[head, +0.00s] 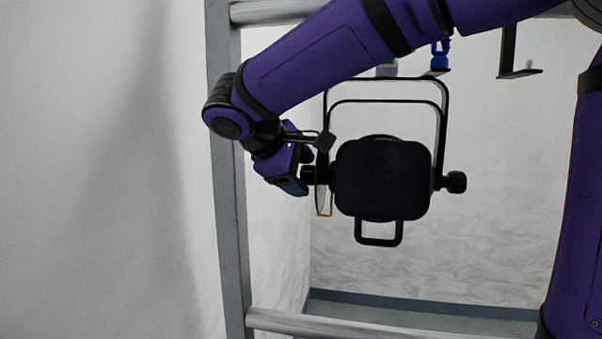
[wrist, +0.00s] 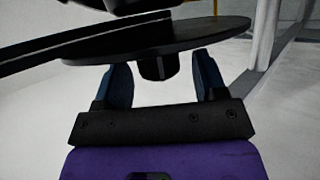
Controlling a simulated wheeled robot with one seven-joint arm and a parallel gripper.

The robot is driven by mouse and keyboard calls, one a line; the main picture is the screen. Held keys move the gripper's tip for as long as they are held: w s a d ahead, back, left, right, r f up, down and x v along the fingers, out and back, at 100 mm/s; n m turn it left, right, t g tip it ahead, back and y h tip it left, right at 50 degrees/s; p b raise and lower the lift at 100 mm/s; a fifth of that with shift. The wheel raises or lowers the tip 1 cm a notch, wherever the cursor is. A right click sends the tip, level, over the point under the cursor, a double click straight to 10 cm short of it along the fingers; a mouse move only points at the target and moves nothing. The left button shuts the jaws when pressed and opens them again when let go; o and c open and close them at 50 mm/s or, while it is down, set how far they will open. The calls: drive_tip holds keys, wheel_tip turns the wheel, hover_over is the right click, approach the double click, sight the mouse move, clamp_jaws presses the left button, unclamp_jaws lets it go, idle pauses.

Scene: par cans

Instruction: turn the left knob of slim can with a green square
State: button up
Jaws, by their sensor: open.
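A black can (head: 382,178) hangs in a black yoke (head: 446,110), with a handle loop below it. Its left knob (head: 308,174) sticks out to the left of the yoke. My gripper (head: 303,172) is at that knob, coming from the left, with its jaws open. In the wrist view the knob (wrist: 152,68) shows between the two blue fingers, nearer the left one, with visible gaps on both sides. A dark round plate (wrist: 155,40) lies just beyond the fingertips. I cannot make out a green square on the can.
A right knob (head: 456,182) is on the can's other side. A grey metal frame (head: 228,180) stands to the left, with a lower rail (head: 350,325). A blue item (head: 440,55) and a black bracket (head: 508,55) are above. My arm crosses over the yoke.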

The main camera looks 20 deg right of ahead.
drive_tip(key=shift+d+f, duration=0.15)
drive_tip(key=c, duration=0.9)
